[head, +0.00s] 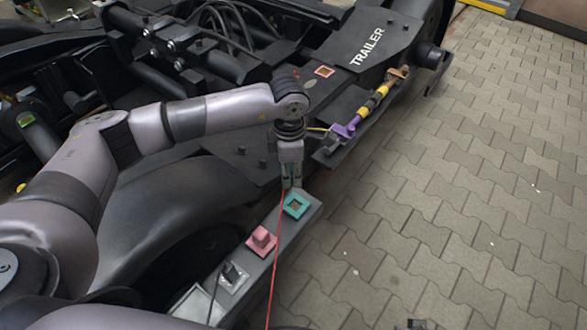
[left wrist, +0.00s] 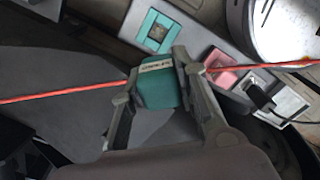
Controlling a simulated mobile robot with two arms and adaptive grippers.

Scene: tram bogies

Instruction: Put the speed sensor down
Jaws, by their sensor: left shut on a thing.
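The speed sensor (left wrist: 158,88) is a teal block with a pale label in the left wrist view. My left gripper (head: 291,184) is shut on it, one finger on each side. A red cable (head: 276,255) runs from the gripper down the head view and crosses the left wrist view on both sides of the block. A teal square pad with a dark centre (head: 296,205) lies on the grey strip just below the gripper; it also shows in the left wrist view (left wrist: 157,32). The block is mostly hidden by the fingers in the head view.
The grey strip (head: 312,212) also carries a pink block (head: 261,240) and a black connector on a pale plate (head: 232,277). The dark bogie frame (head: 345,40), marked TRAILER, and a purple-and-yellow tool (head: 362,113) lie beyond. Paving (head: 450,190) is open at right.

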